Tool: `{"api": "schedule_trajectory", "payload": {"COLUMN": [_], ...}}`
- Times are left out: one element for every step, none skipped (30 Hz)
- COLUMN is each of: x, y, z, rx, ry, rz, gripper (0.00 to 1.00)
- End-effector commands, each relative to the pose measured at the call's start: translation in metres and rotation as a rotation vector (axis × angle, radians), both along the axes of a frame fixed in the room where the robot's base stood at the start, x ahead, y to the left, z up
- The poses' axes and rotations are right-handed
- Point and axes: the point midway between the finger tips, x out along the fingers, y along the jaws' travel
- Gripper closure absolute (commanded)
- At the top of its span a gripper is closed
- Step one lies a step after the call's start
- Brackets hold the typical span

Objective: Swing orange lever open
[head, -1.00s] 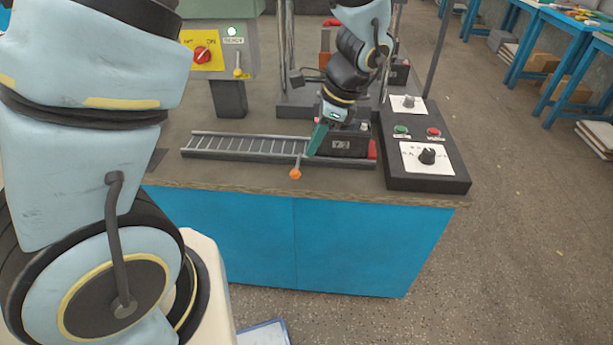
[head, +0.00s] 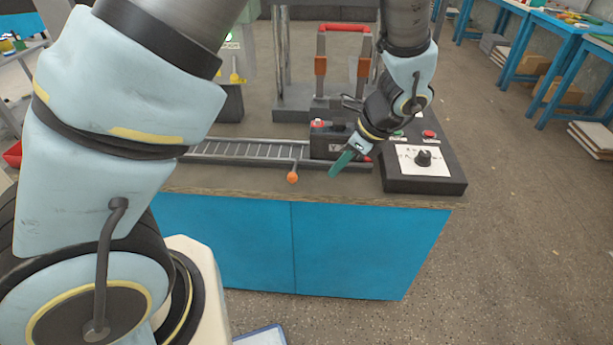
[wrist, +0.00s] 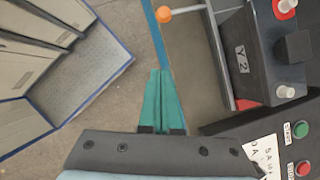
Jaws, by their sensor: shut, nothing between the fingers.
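The orange lever shows as an orange ball knob (head: 292,178) on a thin grey rod, standing out from the front of the roller track near the table's front edge. The knob also shows in the wrist view (wrist: 164,14) at the top, with its rod running right. My gripper (head: 333,174) has green fingers, shut and empty, to the right of the knob and apart from it, pointing down over the table's front edge. In the wrist view the shut fingertips (wrist: 161,72) lie below the knob, with a clear gap between.
A black battery (head: 328,140) marked Y2 sits at the track's right end. The roller track (head: 240,150) runs left from it. A control box (head: 425,180) with buttons and a knob stands right. Bare floor (head: 500,250) lies right of the blue table.

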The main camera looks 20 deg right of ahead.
Motion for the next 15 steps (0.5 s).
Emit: {"api": "schedule_trajectory", "payload": {"x": [0.003,0.005,0.007,0.009,0.011,0.014,0.016,0.018,0.021,0.022,0.024,0.026,0.032,0.035,0.039], "y": [0.005,0.006,0.009,0.011,0.013,0.016,0.017,0.020,0.022,0.023,0.025,0.027,0.031,0.035,0.038], "z": [-0.008,-0.014,-0.021,-0.026,-0.032,-0.040,-0.045,-0.051,-0.058,-0.063,-0.068,-0.073,-0.067,-0.065,-0.064], "rx": [0.007,0.006,0.007,0.007,0.006,0.007,0.006,0.007,0.007,0.005,0.006,0.005,0.002,0.001,0.000], "ry": [0.001,0.002,0.001,0.001,0.001,0.001,0.001,0.001,0.001,0.001,0.001,0.000,-0.001,-0.001,0.000], "rz": [0.003,0.003,0.001,0.001,0.001,0.002,0.001,0.001,0.000,0.000,0.001,0.002,0.005,0.004,0.004], "gripper": [1.00,1.00,1.00,1.00,1.00,1.00,1.00,1.00,1.00,1.00,1.00,1.00,1.00,1.00,1.00]}}
